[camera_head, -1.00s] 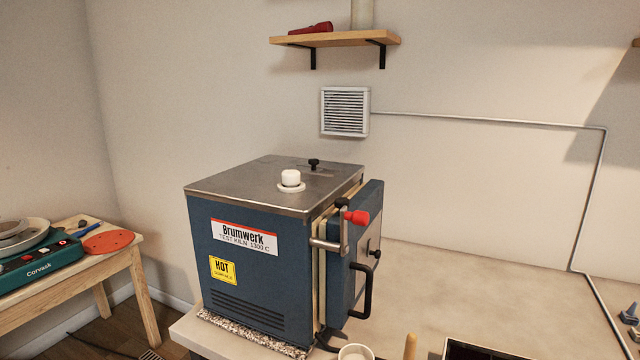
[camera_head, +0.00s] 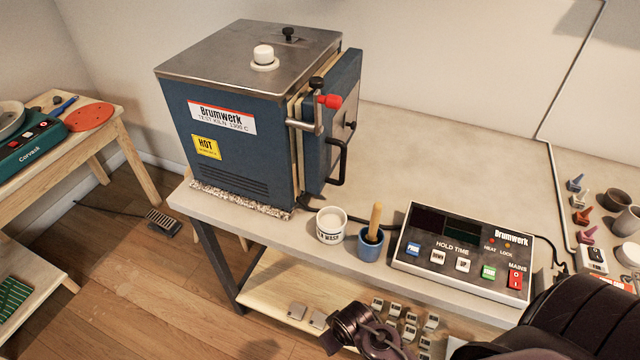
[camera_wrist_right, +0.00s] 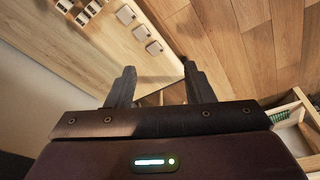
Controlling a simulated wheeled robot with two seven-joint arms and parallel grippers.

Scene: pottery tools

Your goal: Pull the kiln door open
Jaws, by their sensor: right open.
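The blue kiln (camera_head: 235,135) with a steel top stands on the pale table in the head view. Its door (camera_head: 341,100) is on the right side, lying against or very near the cream front frame; I cannot tell if there is a gap. My right gripper (camera_wrist_right: 157,84) is open and empty in the right wrist view, below the table and away from the door. My left gripper is not in view.
A white cup (camera_head: 330,225), a blue pot with a wooden tool (camera_head: 369,243) and a control box (camera_head: 464,252) stand along the table's front edge. Bare tabletop (camera_head: 430,150) lies right of the door. Small pale blocks (camera_head: 410,333) sit on the lower shelf.

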